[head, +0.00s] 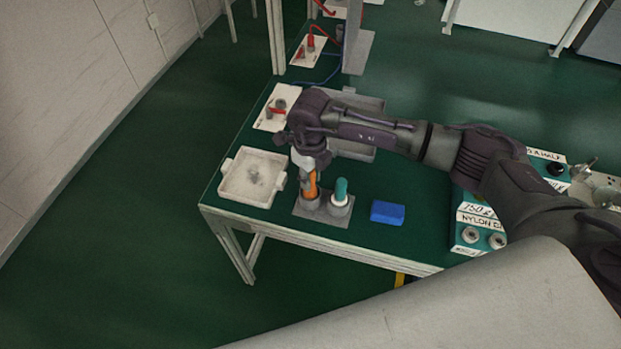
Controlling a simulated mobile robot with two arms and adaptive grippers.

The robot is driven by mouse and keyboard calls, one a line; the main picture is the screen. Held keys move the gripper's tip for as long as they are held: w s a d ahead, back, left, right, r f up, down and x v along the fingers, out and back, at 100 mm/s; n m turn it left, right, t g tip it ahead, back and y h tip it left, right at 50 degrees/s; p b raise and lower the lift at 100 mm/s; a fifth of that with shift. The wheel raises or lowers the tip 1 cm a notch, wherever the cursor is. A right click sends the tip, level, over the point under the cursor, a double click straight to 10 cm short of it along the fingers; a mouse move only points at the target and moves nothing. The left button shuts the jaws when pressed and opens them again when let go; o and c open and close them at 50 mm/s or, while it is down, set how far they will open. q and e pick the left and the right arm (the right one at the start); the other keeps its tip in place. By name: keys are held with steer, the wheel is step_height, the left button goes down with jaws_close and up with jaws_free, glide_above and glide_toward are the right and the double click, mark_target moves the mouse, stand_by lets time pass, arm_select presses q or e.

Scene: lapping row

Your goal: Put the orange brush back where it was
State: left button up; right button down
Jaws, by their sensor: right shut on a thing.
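The orange brush (311,185) is upright in my right gripper (308,168), which points down over the near-left part of the green table. The brush's lower end is at the left cup of a grey two-cup holder (322,217); I cannot tell whether it rests on the bottom. The gripper and wrist hide the brush's upper part. A teal brush (341,190) stands in the right cup, just beside it. My left gripper is not in view.
A white square tray (225,186) lies left of the holder, and a blue block (388,212) lies to its right. A grey tray (368,103) is behind, partly hidden by my arm. A labelled control box (467,217) stands further right.

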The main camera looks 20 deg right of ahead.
steer(key=shift+f, duration=0.95)
steer(key=c, duration=0.9)
jaws_free()
steer(key=shift+c, duration=0.2)
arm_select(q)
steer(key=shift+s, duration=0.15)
arm_select(e)
steer(key=shift+r, duration=0.3)
steer(key=shift+w+r, duration=0.1)
steer(key=shift+r, duration=0.25)
arm_select(q)
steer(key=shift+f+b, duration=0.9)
steer(key=shift+b, duration=0.15)
arm_select(e)
step_height(320, 180, up, 11)
